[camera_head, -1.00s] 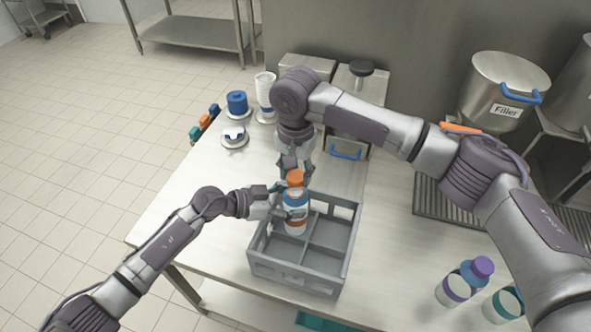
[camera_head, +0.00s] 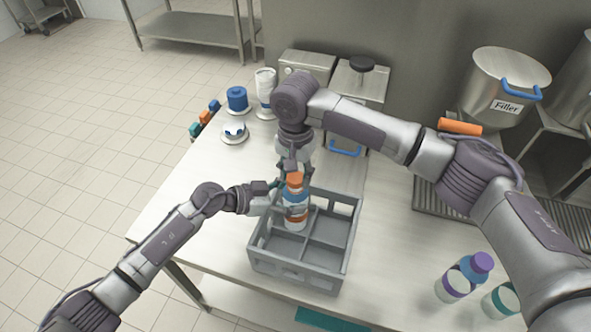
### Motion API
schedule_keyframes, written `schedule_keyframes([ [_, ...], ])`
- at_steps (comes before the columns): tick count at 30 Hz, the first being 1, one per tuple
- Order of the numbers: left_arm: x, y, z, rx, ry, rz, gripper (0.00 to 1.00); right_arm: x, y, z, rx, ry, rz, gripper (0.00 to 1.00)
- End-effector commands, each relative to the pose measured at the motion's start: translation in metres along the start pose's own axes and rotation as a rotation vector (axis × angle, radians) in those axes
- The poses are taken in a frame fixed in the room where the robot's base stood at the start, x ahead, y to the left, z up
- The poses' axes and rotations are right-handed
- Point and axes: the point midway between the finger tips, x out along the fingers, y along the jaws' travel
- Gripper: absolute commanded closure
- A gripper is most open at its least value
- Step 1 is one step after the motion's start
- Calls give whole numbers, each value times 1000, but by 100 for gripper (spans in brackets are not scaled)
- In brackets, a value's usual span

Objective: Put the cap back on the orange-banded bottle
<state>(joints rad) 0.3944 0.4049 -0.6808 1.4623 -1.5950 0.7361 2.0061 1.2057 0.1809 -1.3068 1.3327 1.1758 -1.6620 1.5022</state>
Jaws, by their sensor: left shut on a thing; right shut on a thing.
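The orange-banded bottle (camera_head: 296,222), white with a blue shoulder, stands upright in the left rear part of the grey crate (camera_head: 293,272). My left gripper (camera_head: 283,206) is shut on its side from the left. The orange cap (camera_head: 295,180) is right at the bottle's top. My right gripper (camera_head: 294,174) comes down from above and is shut on the cap. I cannot tell whether the cap touches the bottle's neck or is seated on it. The fingers hide parts of the cap and bottle.
A purple-banded bottle (camera_head: 455,284) and a teal-banded bottle (camera_head: 502,303) stand at the right front. A blue spool-like item (camera_head: 237,98), a white cup stack (camera_head: 265,88) and a saucer (camera_head: 235,133) are at the left rear. The other crate compartments look empty.

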Motion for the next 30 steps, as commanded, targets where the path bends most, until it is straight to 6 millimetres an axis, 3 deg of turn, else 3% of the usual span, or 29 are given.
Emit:
schedule_keyframes([
  [30,0,0,0,0,0,0,93,11,0,0,-2,-1,0,67],
])
